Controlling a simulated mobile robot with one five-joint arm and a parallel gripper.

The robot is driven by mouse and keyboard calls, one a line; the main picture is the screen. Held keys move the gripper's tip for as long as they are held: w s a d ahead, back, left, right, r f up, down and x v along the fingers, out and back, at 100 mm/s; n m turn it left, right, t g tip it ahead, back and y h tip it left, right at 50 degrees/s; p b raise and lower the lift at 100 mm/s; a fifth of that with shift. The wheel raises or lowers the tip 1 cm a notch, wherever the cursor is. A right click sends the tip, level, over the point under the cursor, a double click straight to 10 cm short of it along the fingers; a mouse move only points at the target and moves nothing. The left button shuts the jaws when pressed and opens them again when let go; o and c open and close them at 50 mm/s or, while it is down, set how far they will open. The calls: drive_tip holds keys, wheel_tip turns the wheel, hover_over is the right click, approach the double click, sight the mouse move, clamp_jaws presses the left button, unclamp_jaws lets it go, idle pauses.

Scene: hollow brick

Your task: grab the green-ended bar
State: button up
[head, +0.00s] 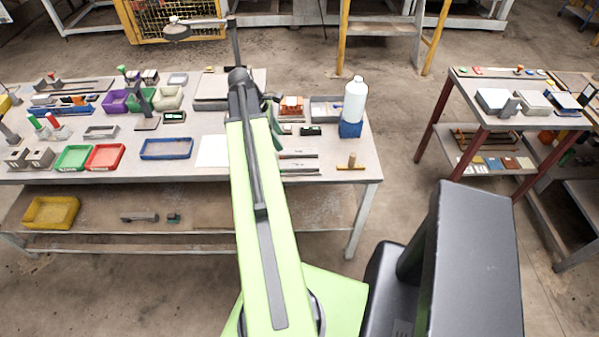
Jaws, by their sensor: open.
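I cannot make out for certain which thing is the green-ended bar. A small upright piece with a green top (36,123) stands at the left of the workbench (205,127), beside one with a red top (52,121). Another small green-topped piece (122,70) is farther back. My green arm reaches up the middle of the head view, over the bench, and bends at a dark joint near the bench's back. My gripper is not clearly seen; the arm hides that area, and also part of the bench behind it.
Green (73,158), red (105,157) and blue (166,149) trays line the bench front. A white bottle (355,99) stands at its right end. Flat dark bars (298,155) lie right of my arm. A yellow tray (51,212) is on the lower shelf. Another table (477,109) is at right.

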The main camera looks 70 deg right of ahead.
drive_tip(key=b, duration=0.8)
hover_over(297, 165)
drive_tip(key=w+a, duration=0.1)
drive_tip(key=w, duration=0.2)
drive_tip(key=f, duration=0.9)
drive_tip(key=shift+s+a+f, duration=0.15)
drive_tip(key=shift+a+f, duration=0.05)
drive_tip(key=shift+f, duration=0.05)
drive_tip(key=shift+s+f, duration=0.1)
drive_tip(key=shift+s, duration=0.05)
drive_tip(key=b+x, duration=0.5)
drive_tip(key=shift+d+f, duration=0.1)
drive_tip(key=shift+d, duration=0.1)
drive_tip(key=shift+r, duration=0.2)
clamp_jaws()
